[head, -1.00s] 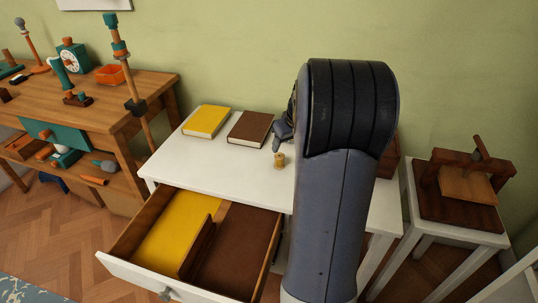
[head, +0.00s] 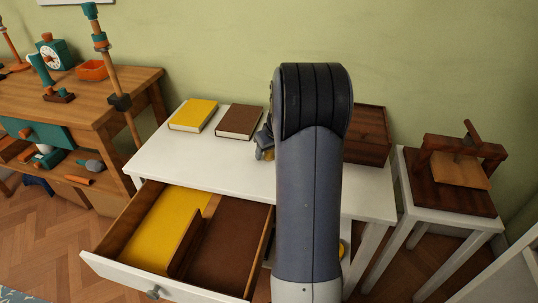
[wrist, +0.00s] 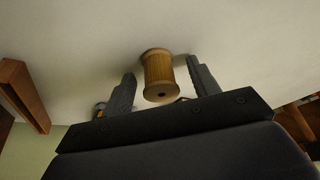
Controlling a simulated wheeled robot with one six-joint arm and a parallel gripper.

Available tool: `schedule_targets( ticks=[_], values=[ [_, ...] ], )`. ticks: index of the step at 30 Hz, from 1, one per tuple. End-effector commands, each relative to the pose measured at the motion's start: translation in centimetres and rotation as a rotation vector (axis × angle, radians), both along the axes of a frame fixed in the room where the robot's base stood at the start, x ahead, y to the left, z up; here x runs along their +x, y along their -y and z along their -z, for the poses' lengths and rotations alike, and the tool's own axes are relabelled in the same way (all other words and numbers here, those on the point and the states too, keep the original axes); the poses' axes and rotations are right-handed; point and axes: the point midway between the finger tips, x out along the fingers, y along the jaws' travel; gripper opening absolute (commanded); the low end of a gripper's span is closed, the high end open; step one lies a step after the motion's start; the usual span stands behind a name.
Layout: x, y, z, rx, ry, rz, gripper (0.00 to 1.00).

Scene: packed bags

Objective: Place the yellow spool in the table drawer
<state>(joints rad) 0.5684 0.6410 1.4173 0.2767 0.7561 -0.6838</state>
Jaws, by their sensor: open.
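The yellow spool (wrist: 158,75) stands between the two fingers of my gripper (wrist: 161,70) in the wrist view. The fingers are open, with a gap visible on both sides of the spool. The table drawer (head: 130,273) is pulled out at the front. A divider (head: 193,237) splits it into a yellow-floored left compartment (head: 160,232) and a brown-floored right compartment (head: 228,245); both look empty.
A yellow book (head: 193,114) and a brown book (head: 239,121) lie at the table's back left. A dark wooden box (head: 367,135) stands at the back right. A wooden workbench (head: 110,108) is at left, a white stool (head: 440,224) at right. My arm hides the table's middle.

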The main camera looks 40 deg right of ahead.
Motion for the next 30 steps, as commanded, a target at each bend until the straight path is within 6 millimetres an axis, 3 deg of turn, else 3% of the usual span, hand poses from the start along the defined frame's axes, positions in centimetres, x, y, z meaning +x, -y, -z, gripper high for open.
schedule_targets(
  ticks=[4, 23, 30],
  values=[
    [0.0, -0.01, -0.11, 0.0, 0.001, 0.0, 0.56],
    [-0.03, -0.02, -0.12, 0.0, 0.0, 0.0, 0.06],
    [-0.01, -0.01, -0.78, 0.0, 0.001, 0.0, 0.06]
  ],
)
